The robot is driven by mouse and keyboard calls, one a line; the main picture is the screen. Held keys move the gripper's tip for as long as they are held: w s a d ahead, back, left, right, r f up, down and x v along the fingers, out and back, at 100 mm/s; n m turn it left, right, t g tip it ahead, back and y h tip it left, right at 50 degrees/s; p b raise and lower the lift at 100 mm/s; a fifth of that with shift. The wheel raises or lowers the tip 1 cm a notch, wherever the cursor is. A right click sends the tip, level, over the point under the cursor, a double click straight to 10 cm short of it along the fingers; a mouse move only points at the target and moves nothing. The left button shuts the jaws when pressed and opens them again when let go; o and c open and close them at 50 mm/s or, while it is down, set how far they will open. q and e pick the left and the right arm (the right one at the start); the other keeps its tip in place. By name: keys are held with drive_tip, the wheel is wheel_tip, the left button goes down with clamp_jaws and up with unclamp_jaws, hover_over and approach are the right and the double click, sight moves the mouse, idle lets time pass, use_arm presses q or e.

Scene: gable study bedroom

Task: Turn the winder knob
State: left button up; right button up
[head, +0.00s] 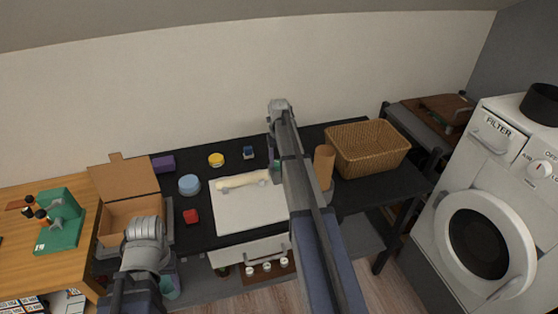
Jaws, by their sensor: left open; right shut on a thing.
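I cannot pick out the winder knob for certain. A green device (64,222) with small black round ends and a grey piece stands on the wooden desk at the far left; I cannot tell whether it is the winder. A small green patch (275,169) shows beside my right arm over the black table, mostly hidden by the arm. My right arm rises from the bottom across the middle of the table, and its gripper is hidden. My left arm comes up at lower left in front of the cardboard box, and its jaws are hidden too.
A washing machine (485,200) stands right.

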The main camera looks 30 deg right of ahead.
sight(279, 162)
idle(0.4)
drive_tip(key=o, duration=1.4)
drive_tip(key=shift+c, duration=0.2)
wheel_tip(279, 162, up, 8)
drive_tip(key=p, duration=0.8)
drive_tip(key=shift+f, duration=0.1)
